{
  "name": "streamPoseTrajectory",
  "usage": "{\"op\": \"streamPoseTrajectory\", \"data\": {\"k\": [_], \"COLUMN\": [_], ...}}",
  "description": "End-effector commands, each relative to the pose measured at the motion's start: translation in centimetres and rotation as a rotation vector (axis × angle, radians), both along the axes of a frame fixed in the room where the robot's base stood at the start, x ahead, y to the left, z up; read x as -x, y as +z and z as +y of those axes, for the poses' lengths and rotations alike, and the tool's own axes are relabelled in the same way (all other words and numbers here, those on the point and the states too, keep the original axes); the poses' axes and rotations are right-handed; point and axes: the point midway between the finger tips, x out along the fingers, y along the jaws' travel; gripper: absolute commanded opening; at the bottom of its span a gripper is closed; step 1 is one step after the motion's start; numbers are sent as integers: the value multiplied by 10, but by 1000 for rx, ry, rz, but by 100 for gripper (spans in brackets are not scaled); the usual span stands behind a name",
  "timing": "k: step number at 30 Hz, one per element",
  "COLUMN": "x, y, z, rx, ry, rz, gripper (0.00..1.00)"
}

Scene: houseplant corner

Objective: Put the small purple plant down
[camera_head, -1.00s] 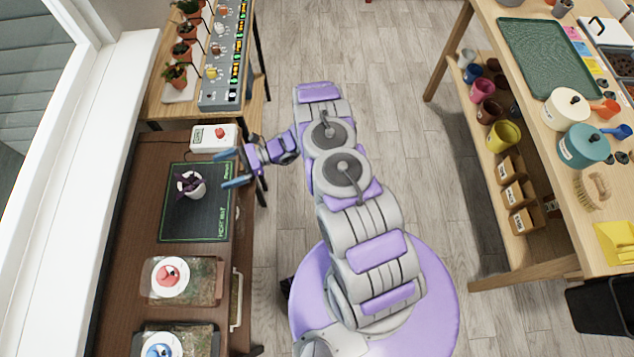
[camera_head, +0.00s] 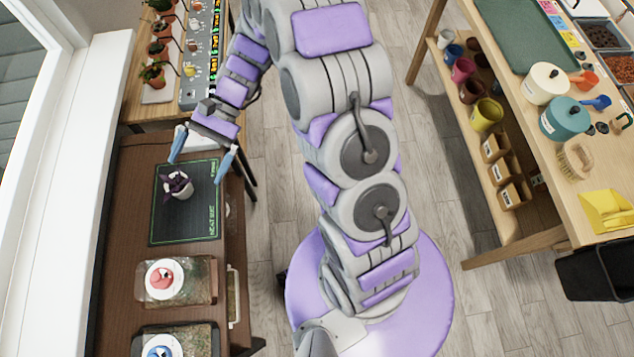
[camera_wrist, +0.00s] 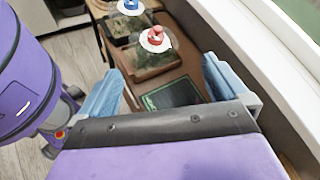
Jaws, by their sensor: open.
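The small purple plant (camera_head: 178,185) stands upright in a white pot on the dark green-edged mat (camera_head: 200,228), which lies on the brown cabinet top under the window. My gripper (camera_head: 202,157) is open and empty, with its blue fingers spread wide above the far part of the mat, just beyond the plant. It is apart from the pot as far as I can tell. In the wrist view my gripper's fingers (camera_wrist: 162,88) are wide apart, and part of the mat (camera_wrist: 172,95) shows between them. The plant is hidden there.
Two glass-like boxes with a red-topped lid (camera_head: 165,280) and a blue-topped lid (camera_head: 160,348) stand nearer on the cabinet. Potted plants (camera_head: 153,74) and a grey control panel (camera_head: 200,62) are beyond.

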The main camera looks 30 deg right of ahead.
Motion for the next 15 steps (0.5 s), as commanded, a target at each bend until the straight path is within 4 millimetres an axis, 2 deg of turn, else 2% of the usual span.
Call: {"op": "streamPoseTrajectory", "data": {"k": [1, 6, 15], "x": [11, 47, 111], "y": [12, 39, 72], "z": [-4, -22, -64], "rx": [22, 108, 278], "ry": [31, 136, 305], "rz": [-36, -144, -331], "gripper": [100, 100, 100]}}
